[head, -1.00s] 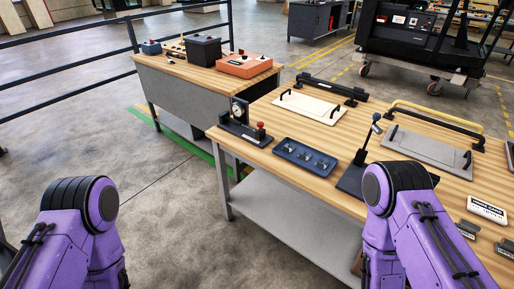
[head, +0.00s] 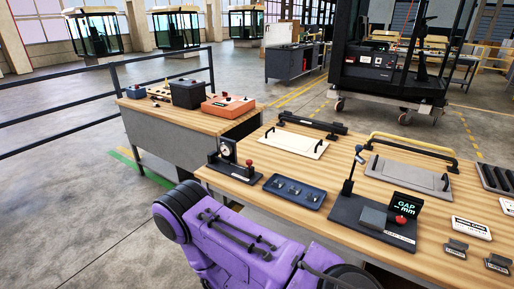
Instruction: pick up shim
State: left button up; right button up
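No piece can be told for certain as the shim. A dark blue tray (head: 294,203) on the near wooden bench holds several small metal pieces, too small to identify. Two small dark labelled pieces, one a dark block (head: 457,247) and the other a dark block (head: 498,262), lie at the right front of the bench; their labels are unreadable. A white labelled box (head: 471,228) lies just behind them. Neither gripper shows; only a purple arm of mine crosses the lower middle, in front of the bench edge.
A gap gauge (head: 372,218) with a screen and red knob stands on the bench, right of the tray. A dial gauge stand (head: 230,168) is left. Panels with handles, one cream (head: 293,141) and one grey (head: 408,173), lie behind. A railing (head: 60,130) runs at left.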

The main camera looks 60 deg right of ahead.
aim_at(275, 184)
jog(key=u, duration=0.05)
jog(key=i, duration=1.8)
jog(key=z, duration=3.65)
